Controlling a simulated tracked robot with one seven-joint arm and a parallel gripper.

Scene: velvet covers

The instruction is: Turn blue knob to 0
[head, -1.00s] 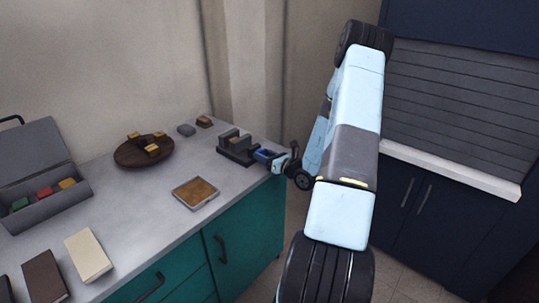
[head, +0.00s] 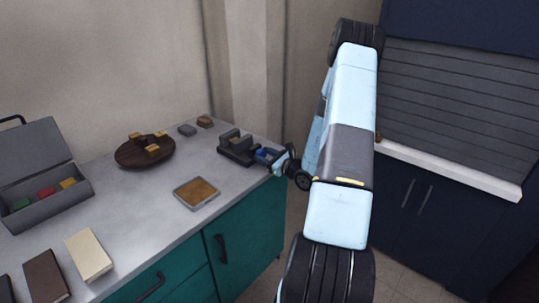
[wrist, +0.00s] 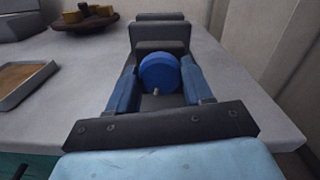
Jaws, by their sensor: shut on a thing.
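The blue knob (wrist: 158,70) is a round blue disc on the front of a dark grey block-like device (wrist: 160,30). A small pale pin or pointer shows at its lower edge, a little left of centre. No numbers can be read. My gripper (wrist: 159,80) has its two blue fingers on either side of the knob and is shut on it. In the head view my gripper (head: 268,156) reaches the device (head: 236,149) from the right at the counter's far right corner; the knob there is hard to tell from the fingers.
On the counter (head: 150,205) are a shallow tray (head: 197,194), a round wooden board (head: 130,156) with small blocks, an open grey case (head: 60,206), two small blocks behind, and book-like slabs at front left. A shuttered cabinet (head: 450,110) stands right of my arm.

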